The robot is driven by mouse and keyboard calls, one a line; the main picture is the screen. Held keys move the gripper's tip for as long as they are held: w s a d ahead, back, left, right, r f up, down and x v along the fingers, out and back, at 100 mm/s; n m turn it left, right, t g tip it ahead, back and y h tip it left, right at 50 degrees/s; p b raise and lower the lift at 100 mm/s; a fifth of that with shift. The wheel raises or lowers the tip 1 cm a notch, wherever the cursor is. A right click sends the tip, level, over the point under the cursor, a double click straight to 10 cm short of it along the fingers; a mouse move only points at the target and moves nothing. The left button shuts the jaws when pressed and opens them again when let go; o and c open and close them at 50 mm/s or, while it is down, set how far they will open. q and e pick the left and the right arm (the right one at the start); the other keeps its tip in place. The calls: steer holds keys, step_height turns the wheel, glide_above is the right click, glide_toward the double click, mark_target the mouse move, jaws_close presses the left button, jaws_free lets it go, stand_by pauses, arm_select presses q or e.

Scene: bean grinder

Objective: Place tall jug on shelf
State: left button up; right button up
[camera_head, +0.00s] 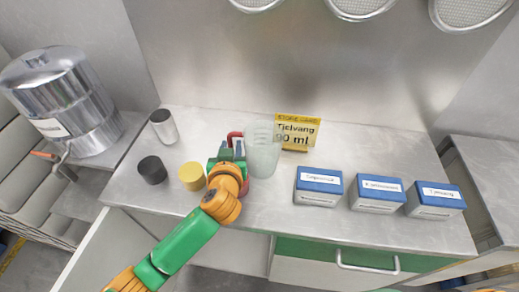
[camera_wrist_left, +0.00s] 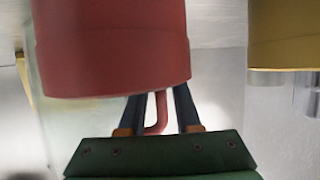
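The tall jug (camera_head: 264,150) is translucent and stands upright on the metal counter in the head view; its clear wall shows at the left of the left wrist view (camera_wrist_left: 50,125). A curved red handle (camera_head: 235,135) shows at its left side. My left gripper (camera_head: 232,145) is beside the jug, at this handle. In the left wrist view the fingers (camera_wrist_left: 158,108) are apart with the red handle (camera_wrist_left: 161,105) between them and a gap visible. Their tips are hidden by a red canister (camera_wrist_left: 112,45). My right gripper is out of view. I cannot make out the shelf.
The red canister is mostly hidden under my left wrist in the head view. A yellow canister (camera_head: 192,177), a black canister (camera_head: 152,170) and a silver cup (camera_head: 163,126) stand left. A yellow sign (camera_head: 298,130) reads "Tjelvang 90 ml". Blue-topped boxes (camera_head: 376,188) stand right.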

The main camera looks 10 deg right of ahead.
arm_select(q)
steer(key=shift+s+r, duration=0.1)
steer(key=shift+s, duration=0.05)
jaws_close()
stand_by(1.2)
